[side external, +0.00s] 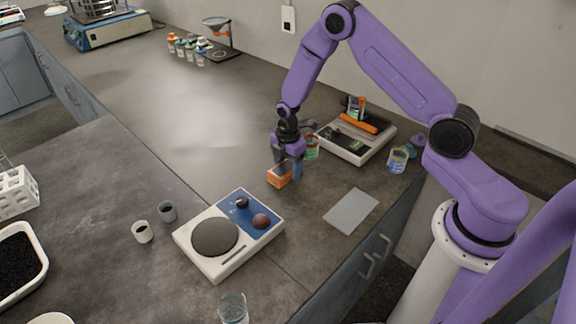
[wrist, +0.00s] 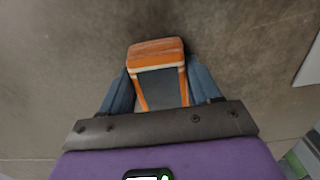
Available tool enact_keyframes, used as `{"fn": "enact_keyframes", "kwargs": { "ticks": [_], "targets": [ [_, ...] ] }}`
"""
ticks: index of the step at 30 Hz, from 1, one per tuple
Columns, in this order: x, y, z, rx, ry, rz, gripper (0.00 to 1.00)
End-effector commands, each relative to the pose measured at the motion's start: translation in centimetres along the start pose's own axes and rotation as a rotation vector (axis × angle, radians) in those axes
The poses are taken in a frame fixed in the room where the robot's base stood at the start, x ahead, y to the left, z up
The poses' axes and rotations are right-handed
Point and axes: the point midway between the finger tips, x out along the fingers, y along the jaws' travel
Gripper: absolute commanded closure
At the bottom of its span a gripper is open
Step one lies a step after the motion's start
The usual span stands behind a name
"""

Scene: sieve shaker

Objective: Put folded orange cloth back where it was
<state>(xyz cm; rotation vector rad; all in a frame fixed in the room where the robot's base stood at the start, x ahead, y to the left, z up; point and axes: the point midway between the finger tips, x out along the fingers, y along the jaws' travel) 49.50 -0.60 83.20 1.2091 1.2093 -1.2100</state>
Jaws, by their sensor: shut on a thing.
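The folded orange cloth (side external: 279,176) is a small orange block with a pale stripe, at the middle of the bench in the side external view. It also shows in the wrist view (wrist: 156,50), between and beyond the fingertips. My gripper (side external: 286,166) points down and is shut on the cloth, with a blue-grey finger on each side; the fingers also show in the wrist view (wrist: 160,85). The cloth is low over the bench (side external: 190,120); I cannot tell whether it touches it. The fingers hide part of it.
A white device with a blue panel (side external: 250,210) stands in front left of my gripper. A grey flat plate (side external: 351,210) lies to the right. Behind are a jar (side external: 312,150), a scale-like device (side external: 372,147) and another jar (side external: 398,160).

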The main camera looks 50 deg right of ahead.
Motion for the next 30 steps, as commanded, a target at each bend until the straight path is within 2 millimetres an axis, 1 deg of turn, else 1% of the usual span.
{"fn": "enact_keyframes", "kwargs": {
  "ticks": [1,2,3,12,16,20,30],
  "targets": [
    [0.0,0.0,0.0,0.000,0.000,0.001,0.28],
    [0.0,0.0,0.0,0.000,0.000,0.001,0.18],
    [0.0,0.0,0.0,0.000,0.000,0.001,0.12],
    [-0.1,0.0,0.0,0.000,0.000,0.001,0.12],
    [-0.9,0.1,0.0,0.000,0.000,0.003,0.12],
    [-2.8,0.1,0.0,0.000,0.001,0.005,0.12],
    [-9.2,0.1,0.0,0.000,0.001,0.005,0.12]
  ]
}}
